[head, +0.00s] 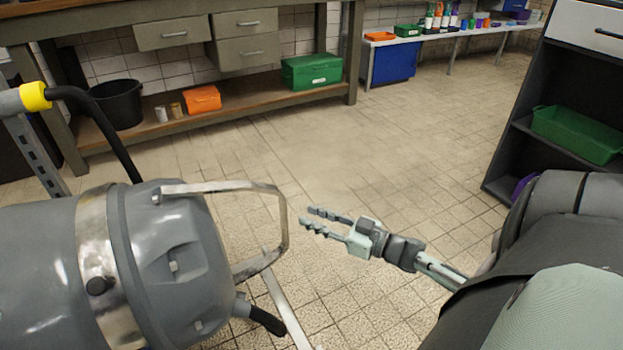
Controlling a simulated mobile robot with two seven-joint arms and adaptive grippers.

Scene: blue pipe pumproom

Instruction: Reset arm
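My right gripper (320,223) shows near the middle of the head view, with its arm coming in from the right. Its two ridged fingers point left and stand apart, with nothing between them. The fingertips are near the metal handle (280,205) of a grey tank (185,250) at the left, with a small gap between them in the picture. My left gripper is not in view.
A workbench with drawers (248,50) stands at the back left, with a black bucket (118,103), an orange box (202,98) and a green box (312,71) on its lower shelf. A dark shelf with a green bin (577,134) stands at the right. The tiled floor (400,130) between is clear.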

